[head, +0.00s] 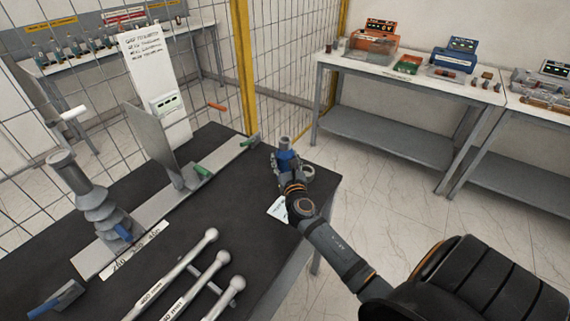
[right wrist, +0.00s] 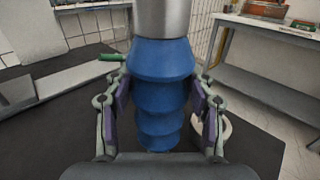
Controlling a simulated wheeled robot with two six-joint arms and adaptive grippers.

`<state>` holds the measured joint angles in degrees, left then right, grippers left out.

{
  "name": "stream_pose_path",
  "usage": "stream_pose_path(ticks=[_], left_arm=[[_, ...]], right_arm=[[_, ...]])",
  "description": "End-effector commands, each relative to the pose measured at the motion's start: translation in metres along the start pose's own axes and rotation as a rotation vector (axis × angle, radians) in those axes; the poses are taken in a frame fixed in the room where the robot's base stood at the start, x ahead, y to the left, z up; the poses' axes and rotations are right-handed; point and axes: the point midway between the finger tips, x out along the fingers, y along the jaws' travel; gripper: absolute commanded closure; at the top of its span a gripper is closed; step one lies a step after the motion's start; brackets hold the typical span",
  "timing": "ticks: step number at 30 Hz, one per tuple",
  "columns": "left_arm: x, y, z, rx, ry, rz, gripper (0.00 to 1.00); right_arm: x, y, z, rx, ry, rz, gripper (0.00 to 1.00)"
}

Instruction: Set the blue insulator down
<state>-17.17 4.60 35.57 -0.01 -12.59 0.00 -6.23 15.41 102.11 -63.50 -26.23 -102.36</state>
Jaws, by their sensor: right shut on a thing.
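The blue insulator (right wrist: 160,95) stands between the fingers of my right gripper (right wrist: 160,110) in the right wrist view, with a silver metal cap (right wrist: 165,18) at its top. My right gripper is shut on its ribbed blue body. In the head view the insulator (head: 285,157) looks upright at the far right corner of the dark table (head: 240,195), partly hidden by my right gripper (head: 289,170). I cannot tell whether its base touches the table. My left gripper is not in view.
A grey ribbed insulator (head: 93,200) stands on a metal rail at the left. Several silver rods (head: 180,270) lie at the table's front. A white ring (head: 308,172) and a paper label (head: 277,208) lie close to my right gripper. A wire fence (head: 200,95) runs behind the table.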

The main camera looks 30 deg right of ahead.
Motion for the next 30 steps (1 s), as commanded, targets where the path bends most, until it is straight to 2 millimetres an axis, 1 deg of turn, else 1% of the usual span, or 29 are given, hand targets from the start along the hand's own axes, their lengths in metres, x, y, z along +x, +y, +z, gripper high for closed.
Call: stream_pose_path(ticks=[4,7,8,11,14,15,17,18,24,27,30], left_arm=[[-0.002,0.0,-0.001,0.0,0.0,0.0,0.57],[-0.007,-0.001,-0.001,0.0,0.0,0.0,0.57],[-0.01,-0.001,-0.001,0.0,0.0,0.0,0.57],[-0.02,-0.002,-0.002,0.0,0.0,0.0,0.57],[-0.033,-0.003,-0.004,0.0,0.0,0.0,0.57],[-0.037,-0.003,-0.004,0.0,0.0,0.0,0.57],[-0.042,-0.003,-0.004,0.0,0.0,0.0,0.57],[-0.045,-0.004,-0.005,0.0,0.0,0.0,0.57],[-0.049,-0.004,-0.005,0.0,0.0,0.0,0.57],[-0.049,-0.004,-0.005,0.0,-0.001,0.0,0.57],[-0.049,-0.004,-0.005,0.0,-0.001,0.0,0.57]], right_arm=[[0.0,0.0,0.005,-0.001,-0.003,0.0,0.97],[0.0,0.0,0.015,0.0,-0.003,0.0,0.97],[0.0,0.0,0.02,0.0,-0.004,0.0,0.97],[0.0,0.0,0.043,0.001,-0.006,0.001,0.97],[0.0,0.001,0.076,0.001,-0.009,0.002,0.97],[0.0,0.0,0.092,0.002,-0.01,0.002,0.97],[0.001,0.001,0.116,0.001,-0.011,0.002,0.97],[0.0,0.001,0.131,0.0,-0.01,0.004,0.97],[0.0,0.001,0.202,-0.001,-0.011,0.003,0.97],[0.0,0.0,0.23,-0.002,-0.009,0.002,0.97],[0.0,0.0,0.252,-0.001,-0.008,0.001,0.97]])
